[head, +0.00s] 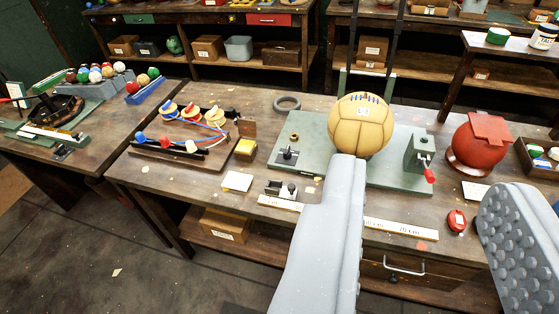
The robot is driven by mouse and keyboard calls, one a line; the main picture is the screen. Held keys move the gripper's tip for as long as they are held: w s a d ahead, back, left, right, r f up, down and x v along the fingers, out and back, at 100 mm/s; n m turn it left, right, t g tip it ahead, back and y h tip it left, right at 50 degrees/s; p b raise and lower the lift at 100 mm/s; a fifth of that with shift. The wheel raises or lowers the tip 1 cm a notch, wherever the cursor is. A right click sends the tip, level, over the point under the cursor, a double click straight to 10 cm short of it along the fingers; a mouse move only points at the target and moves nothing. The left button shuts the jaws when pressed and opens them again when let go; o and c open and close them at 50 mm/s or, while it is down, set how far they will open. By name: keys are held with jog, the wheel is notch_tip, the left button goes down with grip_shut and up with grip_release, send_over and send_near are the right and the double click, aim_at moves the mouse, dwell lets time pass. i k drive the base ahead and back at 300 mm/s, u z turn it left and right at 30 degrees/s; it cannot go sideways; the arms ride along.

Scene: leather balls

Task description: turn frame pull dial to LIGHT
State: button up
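My gripper (426,176) is open, its two grey fingers wide apart with nothing between the pads. A green frame plate (400,175) lies on the workbench with a tan laced leather ball (360,125) on it. At the plate's left end is a small dark dial-like knob (287,153). At its right end stands a green block with a red-tipped handle (424,160). I cannot tell which of these is the pull dial, and no LIGHT mark is readable. The left finger covers part of the plate's front and the ruler.
A white ruler (400,228) runs along the bench's front edge. A rack of spools (190,130) and a yellow block (245,149) are left. Floor lies clear at lower left.

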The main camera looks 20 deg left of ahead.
aim_at(288, 155)
jog(key=u, duration=0.1)
jog(key=i, duration=1.3)
jog(key=z, duration=0.55)
